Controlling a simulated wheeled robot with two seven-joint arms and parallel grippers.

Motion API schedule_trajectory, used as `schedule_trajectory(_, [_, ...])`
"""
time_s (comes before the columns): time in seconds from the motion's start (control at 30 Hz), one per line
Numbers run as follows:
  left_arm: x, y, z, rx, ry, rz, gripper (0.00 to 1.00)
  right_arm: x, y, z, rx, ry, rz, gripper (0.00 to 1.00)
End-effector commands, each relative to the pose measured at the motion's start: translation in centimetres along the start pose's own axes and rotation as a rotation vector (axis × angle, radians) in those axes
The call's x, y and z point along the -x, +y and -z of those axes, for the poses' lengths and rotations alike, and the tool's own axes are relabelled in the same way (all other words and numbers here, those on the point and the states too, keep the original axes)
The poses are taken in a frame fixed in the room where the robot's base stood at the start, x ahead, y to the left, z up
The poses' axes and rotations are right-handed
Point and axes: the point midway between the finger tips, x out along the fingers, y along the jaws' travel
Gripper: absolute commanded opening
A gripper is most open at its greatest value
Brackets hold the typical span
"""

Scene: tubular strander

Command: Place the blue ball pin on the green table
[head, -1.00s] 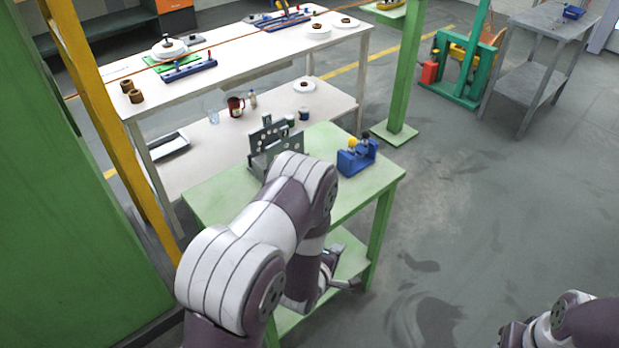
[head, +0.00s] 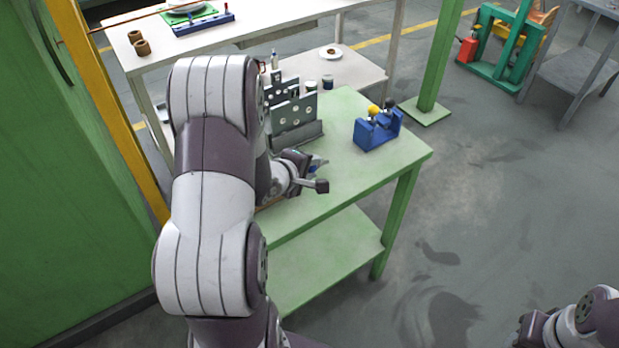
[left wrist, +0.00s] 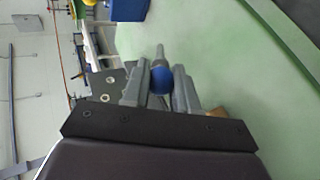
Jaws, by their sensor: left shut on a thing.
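The blue ball pin (left wrist: 160,80) is held between the two grey fingers of my left gripper (left wrist: 157,88) in the left wrist view, its thin grey shank pointing away from the palm. In the head view, my left gripper (head: 312,174) is over the near part of the green table (head: 365,172), and a small blue bit of the pin (head: 318,161) shows beside the fingers. I cannot tell whether the pin touches the tabletop. My right gripper (head: 527,332) is at the lower right edge, away from the table; its jaws are not clear.
A blue holder (head: 377,131) with a yellow ball and a dark ball stands on the table's right side. Upright grey perforated plates (head: 293,112) stand behind my left gripper. A green post (head: 437,60) is behind the table. The tabletop between gripper and holder is clear.

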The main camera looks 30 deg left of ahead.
Motion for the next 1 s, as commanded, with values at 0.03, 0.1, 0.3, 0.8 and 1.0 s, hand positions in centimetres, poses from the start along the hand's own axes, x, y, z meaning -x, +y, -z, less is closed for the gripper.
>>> schedule_trajectory(0.03, [-0.3,-0.5,0.1,0.002,-0.001,0.002,0.00,-0.2,0.0,0.0,0.000,0.000,0.000,0.43])
schedule_trajectory(0.1, [-0.9,-1.5,0.1,0.002,-0.001,0.001,0.00,-0.7,0.0,-0.1,0.000,0.000,0.000,0.43])
schedule_trajectory(0.3, [-2.2,-3.5,0.1,0.001,0.000,0.000,0.00,-1.2,0.0,-0.1,0.000,0.000,0.000,0.43])
schedule_trajectory(0.8, [-2.3,-3.6,0.0,0.000,0.000,0.000,0.53,-1.2,0.0,-0.1,0.000,0.000,0.000,0.43])
schedule_trajectory(1.0, [-2.1,-3.2,0.0,0.000,0.000,-0.001,0.53,-1.0,0.0,-0.1,0.000,0.000,0.000,0.43])
